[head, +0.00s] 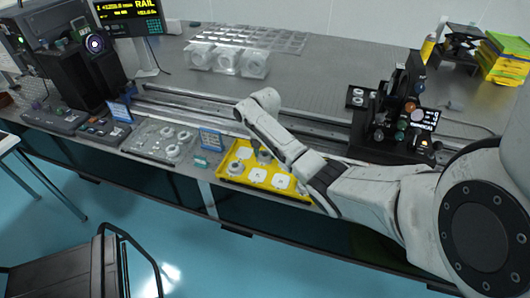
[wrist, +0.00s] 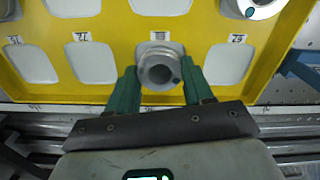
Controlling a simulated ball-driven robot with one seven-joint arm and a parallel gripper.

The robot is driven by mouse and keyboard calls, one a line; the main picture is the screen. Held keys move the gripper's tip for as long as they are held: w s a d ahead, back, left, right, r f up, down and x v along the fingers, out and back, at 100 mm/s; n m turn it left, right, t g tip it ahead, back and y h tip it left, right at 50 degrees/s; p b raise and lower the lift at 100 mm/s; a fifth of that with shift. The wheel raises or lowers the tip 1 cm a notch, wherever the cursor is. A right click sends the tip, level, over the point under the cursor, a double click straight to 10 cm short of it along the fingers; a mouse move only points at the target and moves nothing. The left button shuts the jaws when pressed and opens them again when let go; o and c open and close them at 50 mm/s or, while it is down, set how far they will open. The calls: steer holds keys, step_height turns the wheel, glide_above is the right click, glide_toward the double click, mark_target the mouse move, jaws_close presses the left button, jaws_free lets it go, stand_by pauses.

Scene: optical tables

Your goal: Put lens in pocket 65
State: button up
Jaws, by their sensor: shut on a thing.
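My gripper (wrist: 160,78) has its green fingers on both sides of a grey ring-shaped lens (wrist: 157,70) with a dark dot on its rim. The lens is over a white pocket at the near edge of the yellow tray (wrist: 268,62); I cannot tell whether it touches the pocket floor. Empty white pockets lie to its left and right, with small upside-down labels too blurred to read surely. In the head view my gripper (head: 262,156) is over the yellow tray (head: 226,177), and the held lens is not clear there.
Another round mounted part (wrist: 250,6) sits in the tray's upper right pocket. In the head view a clear tray (head: 148,151) with rings stands left of the yellow one. A rail (head: 200,105) runs behind, and a dark optical device (head: 400,110) stands right.

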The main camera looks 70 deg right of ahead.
steer(key=shift+f, duration=0.15)
steer(key=o, duration=1)
steer(key=shift+o, duration=0.2)
